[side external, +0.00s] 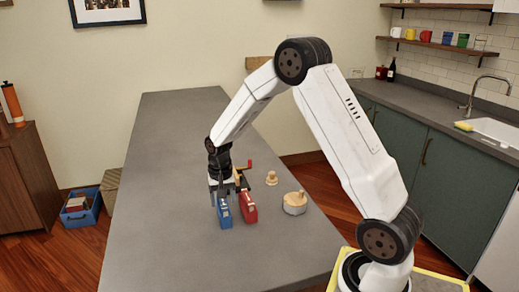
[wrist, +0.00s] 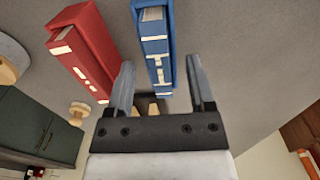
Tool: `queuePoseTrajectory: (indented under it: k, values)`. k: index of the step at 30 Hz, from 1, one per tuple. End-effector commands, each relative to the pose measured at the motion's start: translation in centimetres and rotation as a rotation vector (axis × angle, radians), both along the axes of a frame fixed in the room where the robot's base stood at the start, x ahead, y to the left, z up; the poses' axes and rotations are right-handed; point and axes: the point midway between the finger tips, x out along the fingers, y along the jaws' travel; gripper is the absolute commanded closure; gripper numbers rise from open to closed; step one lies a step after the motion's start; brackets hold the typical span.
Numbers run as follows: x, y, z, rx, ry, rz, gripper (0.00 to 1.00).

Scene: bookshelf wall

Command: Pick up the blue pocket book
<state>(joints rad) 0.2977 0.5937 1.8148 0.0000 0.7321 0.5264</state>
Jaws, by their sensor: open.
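The blue pocket book (side external: 224,214) stands upright on the grey table in the side external view. In the wrist view the blue book (wrist: 154,48) is at top centre, its end reaching between the two fingers. My gripper (side external: 223,196) is open, right at the blue book. In the wrist view my gripper (wrist: 160,85) has a finger on either side of the book, with gaps showing; I cannot tell whether either finger touches it. A red book (side external: 248,207) stands just right of the blue one; in the wrist view the red book (wrist: 83,48) is left of my fingers.
A small wooden knob-shaped piece (side external: 271,178) and a round pale wooden-topped object (side external: 295,203) stand right of the books. A red-and-yellow item (side external: 242,170) is close behind the gripper. The grey table (side external: 160,230) is clear to the left and front.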

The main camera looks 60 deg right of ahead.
Motion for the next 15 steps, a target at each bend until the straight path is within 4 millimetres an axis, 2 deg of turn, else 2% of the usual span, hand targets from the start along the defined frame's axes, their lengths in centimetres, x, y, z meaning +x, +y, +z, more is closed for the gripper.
queuePoseTrajectory:
  k: [14,15]
  values:
    - [0.01,-0.01,-0.05,0.0,-0.001,0.0,0.31]
    - [0.01,-0.01,-0.05,0.0,-0.001,0.0,0.34]
